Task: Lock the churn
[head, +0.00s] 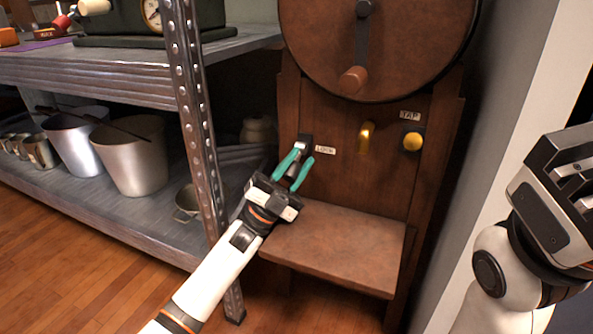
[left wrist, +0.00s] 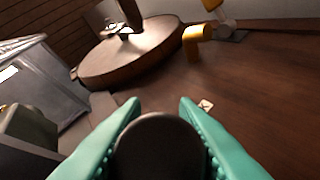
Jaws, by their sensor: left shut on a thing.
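The wooden churn (head: 350,185) stands ahead, with a round drum (head: 320,45) at the top and a crank with a wooden knob (head: 354,79) on its face. A dark lock handle (head: 305,140) sits on the left of the front panel, beside a small label reading LOCK (head: 325,150). My left gripper (head: 299,157) has its teal fingers on either side of this handle and is shut on it. In the left wrist view its dark rounded end (left wrist: 160,145) fills the space between the fingers. My right gripper (head: 577,178) is at the right edge, partly cut off, away from the churn.
A brass spout (head: 367,136) and a yellow knob (head: 412,141) under a TAP label are on the panel. A wooden ledge (head: 335,250) juts out below. A metal shelf (head: 90,70) with buckets (head: 135,160) stands close on the left; a pale wall is at right.

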